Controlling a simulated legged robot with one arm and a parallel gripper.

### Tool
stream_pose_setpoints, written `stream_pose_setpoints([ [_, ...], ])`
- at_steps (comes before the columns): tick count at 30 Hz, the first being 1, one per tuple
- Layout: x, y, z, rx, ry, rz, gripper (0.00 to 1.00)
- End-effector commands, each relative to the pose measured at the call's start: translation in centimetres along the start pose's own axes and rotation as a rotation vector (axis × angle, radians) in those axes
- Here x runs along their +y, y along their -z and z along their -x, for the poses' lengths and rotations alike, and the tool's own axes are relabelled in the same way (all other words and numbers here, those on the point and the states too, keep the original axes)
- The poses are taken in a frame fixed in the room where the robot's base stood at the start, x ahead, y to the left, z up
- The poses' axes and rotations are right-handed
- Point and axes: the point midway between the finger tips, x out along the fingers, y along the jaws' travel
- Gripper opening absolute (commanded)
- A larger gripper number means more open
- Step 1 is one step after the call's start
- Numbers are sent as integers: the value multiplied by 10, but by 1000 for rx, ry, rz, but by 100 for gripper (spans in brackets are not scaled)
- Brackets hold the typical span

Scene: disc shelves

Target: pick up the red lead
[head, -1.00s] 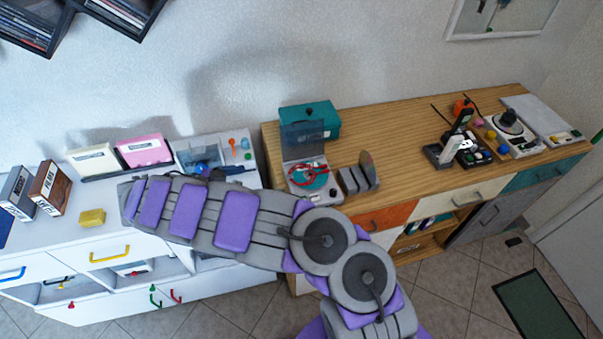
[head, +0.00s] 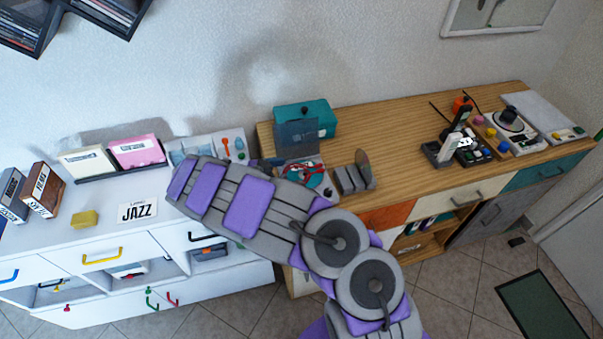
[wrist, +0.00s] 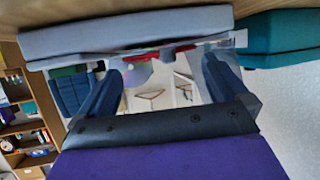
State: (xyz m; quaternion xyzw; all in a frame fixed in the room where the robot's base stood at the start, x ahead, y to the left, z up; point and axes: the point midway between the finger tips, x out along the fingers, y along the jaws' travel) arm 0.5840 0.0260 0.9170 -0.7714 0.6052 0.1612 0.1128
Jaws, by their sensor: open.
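The red lead (head: 309,168) lies coiled on the teal disc of a small open record player (head: 328,193) on the wooden sideboard. My arm partly covers the player. My gripper (head: 272,163) shows only as a dark end at the player's left side in the head view. A small red strip, possibly the lead (wrist: 170,53), shows beyond the fingers under a grey slab. Whether the fingers touch anything is unclear.
A teal box (head: 305,117) stands behind the player. A grey rack with a disc (head: 356,178) stands just right of it. The white cabinet (head: 105,228) on the left carries card boxes and a JAZZ sign (head: 138,209). The sideboard's middle (head: 400,140) is clear.

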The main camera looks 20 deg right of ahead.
Motion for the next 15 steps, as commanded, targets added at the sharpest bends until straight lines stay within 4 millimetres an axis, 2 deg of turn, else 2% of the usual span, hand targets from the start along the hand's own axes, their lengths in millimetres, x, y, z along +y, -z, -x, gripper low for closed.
stream_pose_setpoints([
  [3,0,-2,-17,4,-5,1,100],
  [6,-2,-3,-24,8,-2,3,100],
  [13,-3,-5,-24,6,-1,4,100],
  [15,-3,-5,-25,4,0,4,94],
])
